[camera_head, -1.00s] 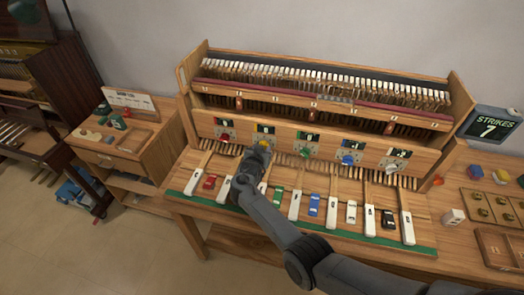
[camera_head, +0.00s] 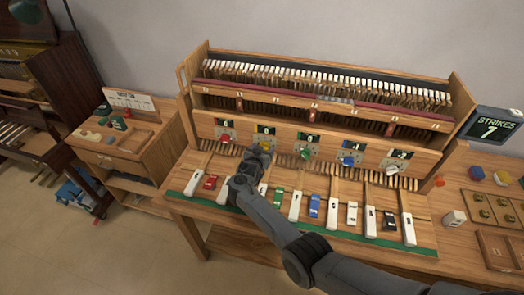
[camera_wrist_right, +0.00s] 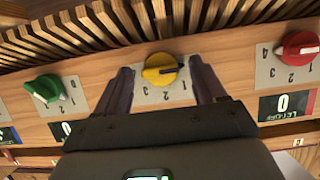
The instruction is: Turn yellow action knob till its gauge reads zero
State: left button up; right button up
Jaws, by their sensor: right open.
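The yellow knob (camera_wrist_right: 160,68) sits on a pale plate numbered 1 to 3, its dark pointer facing right in the wrist view. My right gripper (camera_head: 259,151) is in front of the panel at this knob. In the wrist view the gripper's open fingers (camera_wrist_right: 163,84) stand on either side of the knob, with gaps showing. The yellow knob's gauge (camera_head: 266,130) shows above the gripper in the head view. Its digit looks like 0, but is too small to be sure. The gripper body hides most of that gauge in the wrist view. My left gripper is out of view.
The red knob (camera_wrist_right: 300,48) and green knob (camera_wrist_right: 43,90) flank the yellow one. Blue (camera_head: 347,160) and white (camera_head: 393,167) knobs are further right. A screen (camera_head: 490,128) reads STRIKES 7.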

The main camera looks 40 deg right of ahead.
jog(key=p+v, duration=0.2)
jog(key=v, duration=0.8)
jog(key=shift+s+a+r, duration=0.15)
jog(key=shift+s+a, duration=0.1)
jog(key=shift+s, duration=0.05)
